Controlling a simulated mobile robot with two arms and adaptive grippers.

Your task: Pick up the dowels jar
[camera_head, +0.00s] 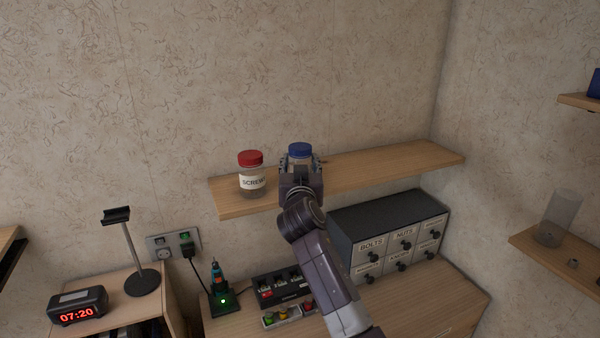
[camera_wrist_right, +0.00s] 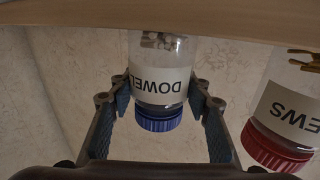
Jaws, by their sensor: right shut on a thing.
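The dowels jar (camera_head: 300,150) is a clear jar with a blue lid, at the wall shelf in the head view. My right gripper (camera_head: 301,167) is in front of it and hides most of its body. In the right wrist view, which is upside down, the jar (camera_wrist_right: 159,75) shows its white "DOWEL" label and blue lid. The fingers of my right gripper (camera_wrist_right: 158,92) are shut on its two sides. I cannot tell whether its base touches the shelf. My left gripper is not in view.
The screws jar (camera_head: 252,175), with a red lid, stands on the shelf (camera_head: 375,167) close left of the dowels jar. Below are a drawer cabinet (camera_head: 390,240), a switch box (camera_head: 282,285) and a screwdriver stand (camera_head: 220,290). The shelf's right part is clear.

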